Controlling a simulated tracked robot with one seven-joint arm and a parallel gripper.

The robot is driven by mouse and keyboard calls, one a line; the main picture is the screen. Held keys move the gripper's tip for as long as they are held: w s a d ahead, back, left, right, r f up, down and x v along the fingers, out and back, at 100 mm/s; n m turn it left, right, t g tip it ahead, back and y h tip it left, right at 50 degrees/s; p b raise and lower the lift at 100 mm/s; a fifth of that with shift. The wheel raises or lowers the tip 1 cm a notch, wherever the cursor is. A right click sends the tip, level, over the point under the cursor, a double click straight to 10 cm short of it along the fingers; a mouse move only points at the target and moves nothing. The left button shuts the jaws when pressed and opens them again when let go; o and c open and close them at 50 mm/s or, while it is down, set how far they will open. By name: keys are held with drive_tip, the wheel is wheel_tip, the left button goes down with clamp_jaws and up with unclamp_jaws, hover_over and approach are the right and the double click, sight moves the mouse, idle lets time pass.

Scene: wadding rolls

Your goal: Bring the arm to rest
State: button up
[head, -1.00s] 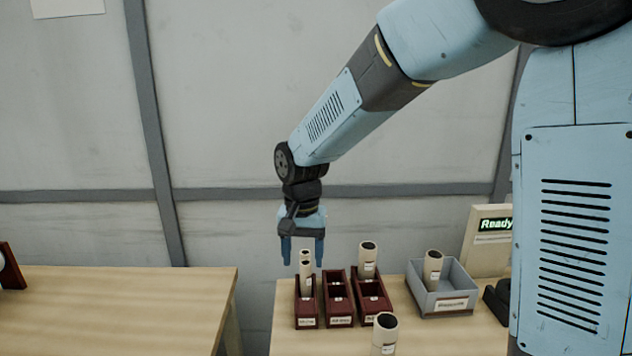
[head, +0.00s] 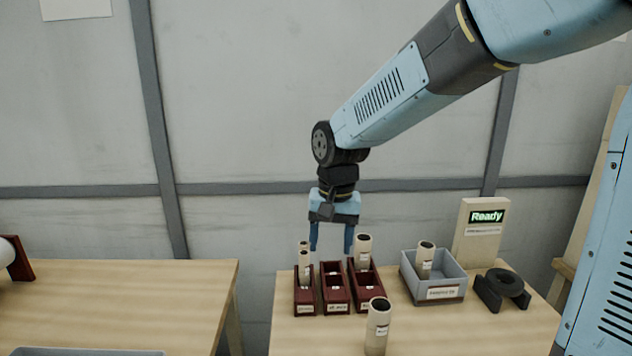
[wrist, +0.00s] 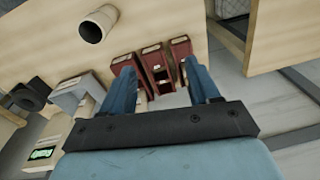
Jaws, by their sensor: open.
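My gripper (head: 331,237) is open and empty, pointing down above the red bins in the head view. In the wrist view its two blue fingers (wrist: 162,92) are spread apart with nothing gripped. Below it stand a left red bin (head: 304,301) holding upright rolls (head: 304,264), a middle red bin (head: 336,299) that looks empty, and a right red bin (head: 369,294) with one upright roll (head: 363,251). The fingertips are above the bins, apart from them as far as I can tell.
A grey bin (head: 432,292) with a roll (head: 425,258) stands to the right. A lone roll (head: 377,325) stands at the table's front. A "Ready" sign (head: 483,232) and a black cradle (head: 503,289) are at the right. Another table (head: 110,300) lies left across a gap.

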drive_tip(key=s+d+r+t, duration=0.2)
drive_tip(key=s+d+r, duration=0.2)
drive_tip(key=s+d, duration=0.3)
drive_tip(key=s+d+r+t, duration=0.2)
drive_tip(key=s+d+r, duration=0.2)
drive_tip(key=s+d, duration=0.4)
drive_tip(key=d, duration=0.5)
drive_tip(key=shift+d+r+n+t+h, duration=0.15)
drive_tip(key=shift+d+n+t+h, duration=0.15)
drive_tip(key=shift+t, duration=0.1)
